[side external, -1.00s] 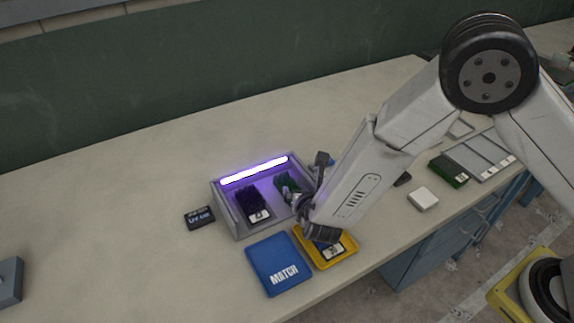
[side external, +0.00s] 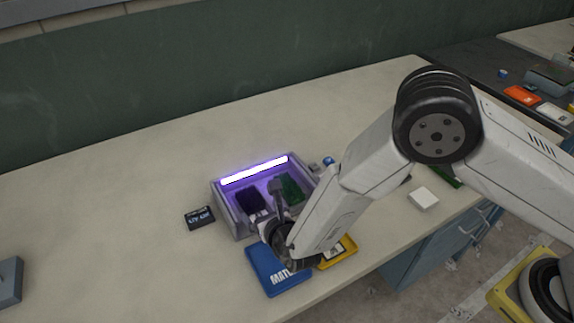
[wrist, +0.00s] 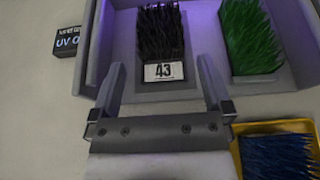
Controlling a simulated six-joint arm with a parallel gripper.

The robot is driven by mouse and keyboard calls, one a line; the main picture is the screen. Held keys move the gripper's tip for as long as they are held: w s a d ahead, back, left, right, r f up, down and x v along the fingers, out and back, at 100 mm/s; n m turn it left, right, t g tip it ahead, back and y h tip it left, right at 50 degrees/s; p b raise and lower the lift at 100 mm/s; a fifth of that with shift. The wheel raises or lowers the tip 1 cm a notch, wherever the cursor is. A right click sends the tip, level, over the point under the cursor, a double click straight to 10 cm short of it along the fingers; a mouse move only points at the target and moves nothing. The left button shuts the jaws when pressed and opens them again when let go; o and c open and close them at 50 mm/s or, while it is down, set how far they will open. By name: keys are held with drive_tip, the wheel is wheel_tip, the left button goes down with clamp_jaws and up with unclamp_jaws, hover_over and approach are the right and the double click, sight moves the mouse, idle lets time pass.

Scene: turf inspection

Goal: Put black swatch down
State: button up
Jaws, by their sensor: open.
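The black swatch (wrist: 161,37) lies in the lit grey tray (wrist: 290,77), its label reading 43 toward my gripper. In the side external view the black swatch (side external: 248,198) shows at the tray's left, partly covered by my wrist. My gripper (wrist: 158,92) is open, its two fingers apart on either side of the label end of the swatch, with nothing held between them.
A green swatch (wrist: 249,36) lies right of the black one in the tray. A yellow tray (wrist: 236,160) with a blue swatch (wrist: 280,158) and a blue MATCH mat (side external: 262,268) are in front. A black UV box (side external: 199,217) stands left.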

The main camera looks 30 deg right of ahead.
sight(253, 201)
drive_tip(key=shift+w+f, duration=0.1)
drive_tip(key=shift+w, duration=0.05)
drive_tip(key=shift+x, duration=2.55)
drive_tip(key=c, duration=1.1)
drive_tip(key=shift+c, duration=0.2)
drive_tip(key=shift+r, duration=0.2)
drive_tip(key=shift+r, duration=0.8)
drive_tip(key=s+d+r, duration=0.5)
drive_tip(key=s+r, duration=0.6)
drive_tip(key=s, duration=0.1)
drive_tip(key=shift+s+d, duration=0.35)
drive_tip(key=shift+d, duration=0.05)
